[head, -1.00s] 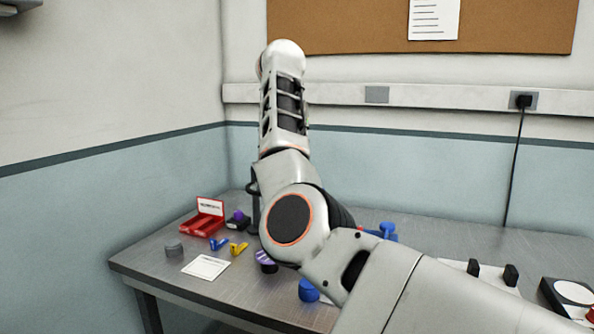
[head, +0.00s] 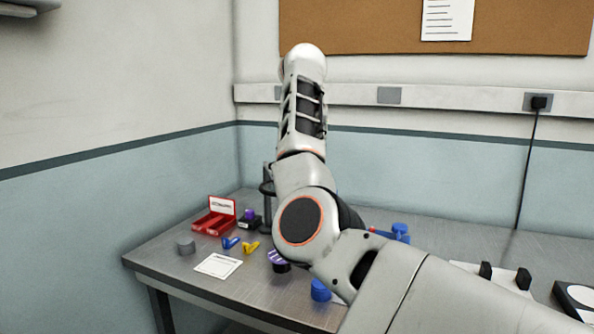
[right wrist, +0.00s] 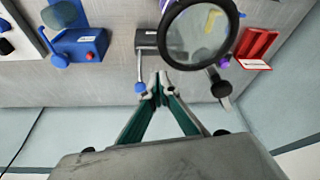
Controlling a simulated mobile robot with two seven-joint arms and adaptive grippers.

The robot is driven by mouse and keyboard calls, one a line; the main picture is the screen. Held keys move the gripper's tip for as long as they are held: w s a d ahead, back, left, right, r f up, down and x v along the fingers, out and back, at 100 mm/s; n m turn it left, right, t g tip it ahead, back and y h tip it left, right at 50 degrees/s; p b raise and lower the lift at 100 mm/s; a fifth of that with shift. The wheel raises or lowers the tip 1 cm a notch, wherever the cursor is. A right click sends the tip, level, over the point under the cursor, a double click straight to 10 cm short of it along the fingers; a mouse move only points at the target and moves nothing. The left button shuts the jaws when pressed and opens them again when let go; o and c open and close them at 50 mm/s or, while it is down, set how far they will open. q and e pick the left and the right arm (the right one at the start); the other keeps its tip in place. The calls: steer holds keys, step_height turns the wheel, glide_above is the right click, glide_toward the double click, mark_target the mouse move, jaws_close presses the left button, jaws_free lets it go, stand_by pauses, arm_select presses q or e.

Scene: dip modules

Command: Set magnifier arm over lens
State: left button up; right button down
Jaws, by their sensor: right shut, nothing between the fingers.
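The magnifier's round dark-rimmed lens (right wrist: 200,32) shows at the top of the right wrist view, with a yellow piece seen through it. Its dark arm joint (right wrist: 220,88) is below right of the ring. My right gripper (right wrist: 158,84) is shut and empty, with its tips below left of the ring; I cannot tell whether they touch anything. A thin lever with a blue knob (right wrist: 140,87) is just left of the tips. In the head view a dark post (head: 267,208) stands behind my right arm, which hides the gripper and the lens. My left gripper is not in view.
A blue device (right wrist: 80,46) stands left in the wrist view.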

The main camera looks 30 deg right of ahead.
step_height(320, 180, up, 10)
steer(key=shift+a+p, duration=0.4)
steer(key=shift+p, duration=0.05)
steer(key=shift+s+f, duration=0.1)
steer(key=shift+f, duration=0.05)
stand_by(0.4)
